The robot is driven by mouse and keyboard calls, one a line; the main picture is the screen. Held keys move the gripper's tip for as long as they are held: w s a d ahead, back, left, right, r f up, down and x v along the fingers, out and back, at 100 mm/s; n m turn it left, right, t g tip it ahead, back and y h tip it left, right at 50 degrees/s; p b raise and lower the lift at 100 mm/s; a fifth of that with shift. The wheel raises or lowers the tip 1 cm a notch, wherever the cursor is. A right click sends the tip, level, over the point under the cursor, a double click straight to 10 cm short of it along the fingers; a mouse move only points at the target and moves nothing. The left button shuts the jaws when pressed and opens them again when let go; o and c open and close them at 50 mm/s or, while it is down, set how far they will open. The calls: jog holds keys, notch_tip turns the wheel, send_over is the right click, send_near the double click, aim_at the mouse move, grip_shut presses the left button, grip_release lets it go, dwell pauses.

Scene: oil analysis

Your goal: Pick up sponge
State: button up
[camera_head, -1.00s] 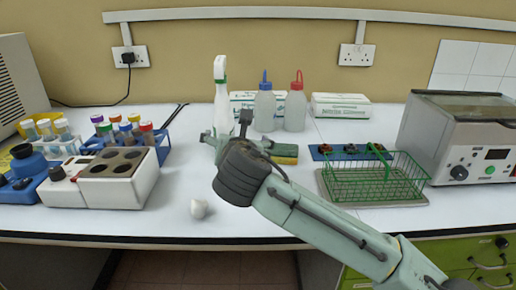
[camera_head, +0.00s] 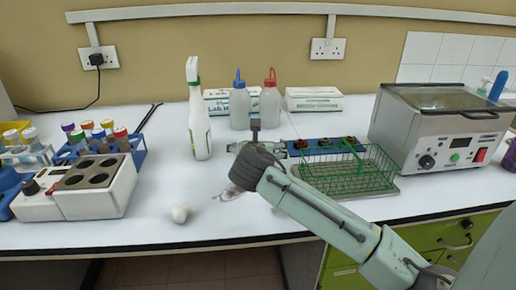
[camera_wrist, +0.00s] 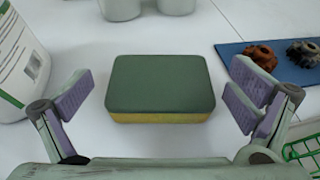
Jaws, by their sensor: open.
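The sponge (camera_wrist: 160,85) has a dark green top and a yellow lower edge. It lies flat on the white bench in the wrist view. In the head view it does not show and seems hidden behind my arm. My gripper (camera_wrist: 163,90) is open and empty, with one purple-padded finger on each side of the sponge and a gap on both sides. In the head view my gripper (camera_head: 252,138) is over the bench, right of the white spray bottle (camera_head: 199,110), its fingers mostly hidden by the wrist.
A blue mat (camera_wrist: 256,69) with brown parts and a green wire basket (camera_head: 350,172) are to the right. Two wash bottles (camera_head: 240,107) stand behind.

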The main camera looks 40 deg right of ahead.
jog(key=shift+x, duration=1)
jog(key=c, duration=0.7)
